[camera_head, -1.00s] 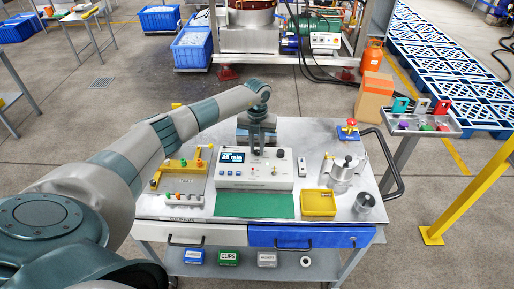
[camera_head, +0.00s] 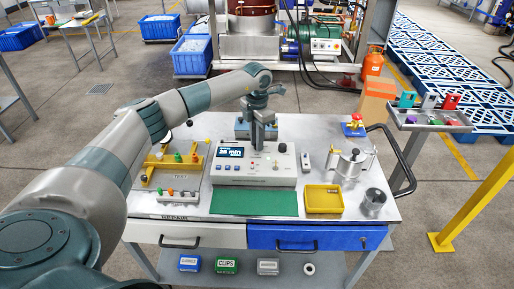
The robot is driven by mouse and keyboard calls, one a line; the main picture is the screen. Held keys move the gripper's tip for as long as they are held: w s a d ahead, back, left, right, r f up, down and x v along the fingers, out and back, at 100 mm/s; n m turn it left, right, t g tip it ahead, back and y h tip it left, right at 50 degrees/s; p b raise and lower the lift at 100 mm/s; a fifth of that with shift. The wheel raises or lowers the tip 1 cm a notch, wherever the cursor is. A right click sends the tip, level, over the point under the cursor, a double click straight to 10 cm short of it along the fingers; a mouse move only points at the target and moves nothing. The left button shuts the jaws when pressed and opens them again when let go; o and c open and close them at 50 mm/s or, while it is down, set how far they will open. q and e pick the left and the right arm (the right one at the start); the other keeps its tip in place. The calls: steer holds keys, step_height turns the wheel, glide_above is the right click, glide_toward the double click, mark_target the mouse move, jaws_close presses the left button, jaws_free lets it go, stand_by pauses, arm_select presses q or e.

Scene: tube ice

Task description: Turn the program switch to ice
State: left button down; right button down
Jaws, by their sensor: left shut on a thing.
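The white control box (camera_head: 228,174) stands on the cart top, with a lit display (camera_head: 231,153) that seems to read a number of minutes. My left gripper (camera_head: 262,149) points straight down onto the box's top face, right of the display. It is shut on a small part there, seemingly the program switch, which the fingers hide. Its setting cannot be read. A knob (camera_head: 282,147) shows just right of the fingers, and small buttons sit along the panel's front. My right gripper is not in view.
A green mat (camera_head: 253,202) lies before the box. A yellow rack (camera_head: 174,163) with small parts is at left. A grey-blue block (camera_head: 242,129) stands behind the box.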

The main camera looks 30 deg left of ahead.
arm_select(q)
steer(key=shift+w+r+m+b, duration=0.1)
steer(key=shift+m+b, duration=0.95)
steer(key=shift+m, duration=0.35)
steer(key=c, duration=1.7)
jaws_free()
steer(key=shift+o, duration=0.4)
